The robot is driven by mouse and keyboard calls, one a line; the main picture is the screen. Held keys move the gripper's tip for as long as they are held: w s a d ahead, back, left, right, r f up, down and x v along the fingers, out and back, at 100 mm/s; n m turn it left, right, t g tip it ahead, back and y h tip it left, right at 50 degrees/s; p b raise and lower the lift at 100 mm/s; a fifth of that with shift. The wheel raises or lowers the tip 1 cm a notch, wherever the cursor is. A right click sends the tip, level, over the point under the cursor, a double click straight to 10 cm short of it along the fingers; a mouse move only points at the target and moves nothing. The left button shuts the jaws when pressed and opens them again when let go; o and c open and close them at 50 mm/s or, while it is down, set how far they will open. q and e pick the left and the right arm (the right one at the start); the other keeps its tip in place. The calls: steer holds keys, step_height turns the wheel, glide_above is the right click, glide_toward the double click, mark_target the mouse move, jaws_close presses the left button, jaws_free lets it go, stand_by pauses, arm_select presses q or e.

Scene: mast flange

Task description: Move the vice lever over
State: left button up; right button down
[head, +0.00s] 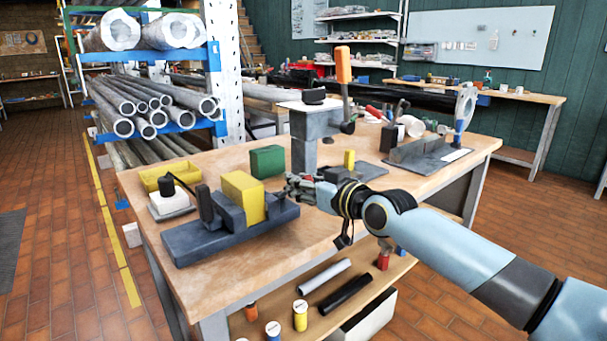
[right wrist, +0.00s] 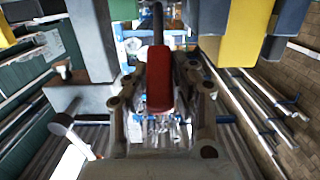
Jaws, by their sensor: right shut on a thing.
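The vice (head: 225,228) has a long dark grey base and stands at the front left of the workbench, with a yellow block (head: 243,197) between its jaws. My right gripper (head: 296,187) is at the right end of the vice. In the right wrist view it is shut around the red grip (right wrist: 158,82) of a lever, whose dark rod (right wrist: 157,25) runs on beyond the fingers. The yellow block also shows there at the upper right (right wrist: 245,30). In the head view my gripper hides the lever. My left gripper is out of view.
A grey post (head: 305,140) with an orange-handled lever (head: 343,65) stands behind my gripper. A green block (head: 267,161), a yellow tray (head: 170,176) and a grey fixture (head: 418,153) are on the workbench (head: 315,235). A pipe rack (head: 150,55) is at the left.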

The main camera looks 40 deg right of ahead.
steer(key=w+r+g+p, duration=0.2)
steer(key=g+p, duration=0.1)
steer(key=p, duration=0.3)
steer(key=w+r+g+p, duration=0.2)
steer(key=w+g+p, duration=0.1)
steer(key=p, duration=0.3)
steer(key=shift+a+r, duration=0.15)
steer(key=shift+a, duration=0.05)
steer(key=shift+w+g+p, duration=0.35)
steer(key=shift+g+p, duration=0.05)
steer(key=shift+g, duration=0.1)
steer(key=shift+w+a+g+p, duration=0.1)
steer(key=shift+w+g+p, duration=0.2)
steer(key=shift+w+g, duration=0.4)
steer(key=shift+w+g+h, duration=0.3)
steer(key=shift+w+g, duration=0.65)
steer(key=shift+g, duration=0.25)
steer(key=c, duration=1.1)
jaws_free()
steer(key=shift+w+a+f, duration=0.1)
steer(key=shift+f, duration=0.1)
steer(key=shift+r, duration=0.1)
steer(key=v, duration=1.2)
